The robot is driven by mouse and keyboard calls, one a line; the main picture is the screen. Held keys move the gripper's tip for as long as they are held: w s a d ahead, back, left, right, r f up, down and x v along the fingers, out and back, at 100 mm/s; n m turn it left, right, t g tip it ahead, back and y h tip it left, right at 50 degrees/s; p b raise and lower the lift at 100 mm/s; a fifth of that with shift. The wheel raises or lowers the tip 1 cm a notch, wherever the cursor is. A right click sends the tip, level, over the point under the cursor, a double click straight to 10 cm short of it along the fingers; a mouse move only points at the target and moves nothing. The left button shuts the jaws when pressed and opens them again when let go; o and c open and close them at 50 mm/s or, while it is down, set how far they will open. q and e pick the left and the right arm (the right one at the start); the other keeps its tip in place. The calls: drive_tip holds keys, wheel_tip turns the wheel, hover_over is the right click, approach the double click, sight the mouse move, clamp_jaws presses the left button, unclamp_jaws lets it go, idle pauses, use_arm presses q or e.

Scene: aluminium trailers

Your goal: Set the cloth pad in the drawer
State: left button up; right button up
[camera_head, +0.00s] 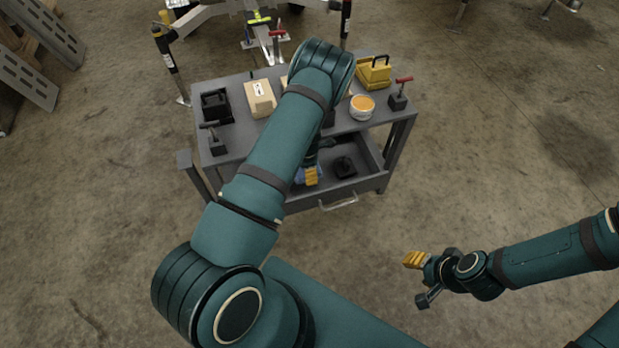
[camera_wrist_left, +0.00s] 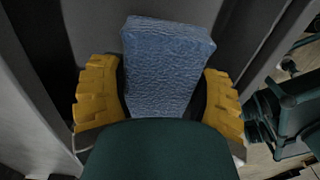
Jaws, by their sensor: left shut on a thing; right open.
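The blue cloth pad (camera_wrist_left: 167,65) has a crinkled surface and sits between the yellow fingers of my left gripper (camera_wrist_left: 160,100), which is shut on it. In the head view, my left gripper (camera_head: 311,176) is over the open drawer (camera_head: 372,181) of the grey cart. A small blue patch of the pad (camera_head: 299,176) shows beside its yellow fingertip. Grey walls surround the pad in the wrist view; I cannot tell whether it touches the drawer floor. My right gripper (camera_head: 420,279) is open and empty, away from the cart at lower right.
A black item (camera_head: 344,167) lies in the drawer right of my left gripper. The cart top (camera_head: 237,136) holds a black bin (camera_head: 216,105), a tan box (camera_head: 259,98), a round tub (camera_head: 362,107), a yellow case (camera_head: 374,72) and red-handled tools. The drawer handle (camera_head: 338,203) faces me.

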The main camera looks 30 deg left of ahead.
use_arm(q)
drive_tip(key=shift+f+b, duration=0.6)
drive_tip(key=shift+f, duration=2.35)
drive_tip(key=shift+f, duration=0.15)
drive_tip(key=o, duration=0.9)
drive_tip(key=shift+o, duration=0.2)
